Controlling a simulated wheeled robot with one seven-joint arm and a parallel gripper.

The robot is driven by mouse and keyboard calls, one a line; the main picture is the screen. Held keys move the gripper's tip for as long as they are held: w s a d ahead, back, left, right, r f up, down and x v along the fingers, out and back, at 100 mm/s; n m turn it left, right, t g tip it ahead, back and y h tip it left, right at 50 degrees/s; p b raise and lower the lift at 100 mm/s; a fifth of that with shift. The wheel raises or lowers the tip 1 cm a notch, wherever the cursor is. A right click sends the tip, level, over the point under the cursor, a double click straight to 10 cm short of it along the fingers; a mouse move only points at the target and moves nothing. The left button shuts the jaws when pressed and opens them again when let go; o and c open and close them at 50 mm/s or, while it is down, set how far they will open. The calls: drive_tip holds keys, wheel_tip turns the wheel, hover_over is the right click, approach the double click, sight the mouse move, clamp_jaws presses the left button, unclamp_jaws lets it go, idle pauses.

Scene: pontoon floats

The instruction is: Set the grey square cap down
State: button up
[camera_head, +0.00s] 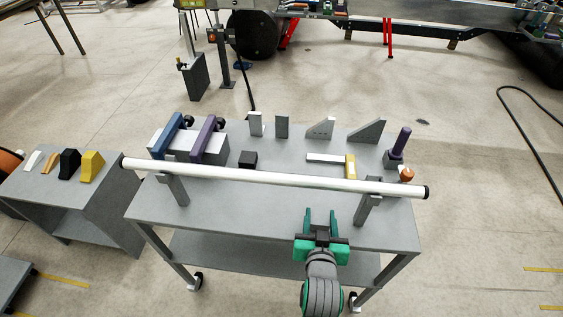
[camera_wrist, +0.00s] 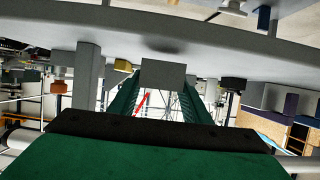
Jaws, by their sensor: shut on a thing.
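My gripper (camera_head: 320,222), with green fingers, is over the front part of the grey table (camera_head: 240,222), on the near side of a long white tube. In the wrist view my gripper (camera_wrist: 163,82) is shut on the grey square cap (camera_wrist: 163,73), which shows as a plain grey face between the fingertips. The table surface (camera_wrist: 60,28) lies across the top of that view, with a dark shadow on it near the cap. A gap seems to show between cap and table. In the head view I cannot tell the cap from the grey table behind it.
The white tube (camera_head: 275,176) lies across two grey brackets. Beyond it are blue (camera_head: 168,135) and purple (camera_head: 208,137) pieces, a black block (camera_head: 248,159), grey plates and wedges, a yellow-and-white square (camera_head: 350,165) and a purple post (camera_head: 402,141). The table's front left is clear.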

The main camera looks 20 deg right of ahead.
drive_tip(key=w+d, duration=0.2)
drive_tip(key=w, duration=0.2)
drive_tip(key=w+d, duration=0.3)
drive_tip(key=w, duration=0.1)
drive_tip(key=w+d, duration=0.2)
drive_tip(key=w, duration=0.2)
drive_tip(key=shift+w+d, duration=0.2)
drive_tip(key=shift+d, duration=0.05)
drive_tip(key=w+d, duration=0.2)
drive_tip(key=w, duration=0.1)
drive_tip(key=shift+w+f, duration=0.1)
drive_tip(key=shift+a+f, duration=0.2)
drive_tip(key=shift+f, duration=0.35)
drive_tip(key=shift+s, duration=0.2)
drive_tip(key=shift+f, duration=0.2)
drive_tip(key=o, duration=1)
drive_tip(key=shift+s+d, duration=0.1)
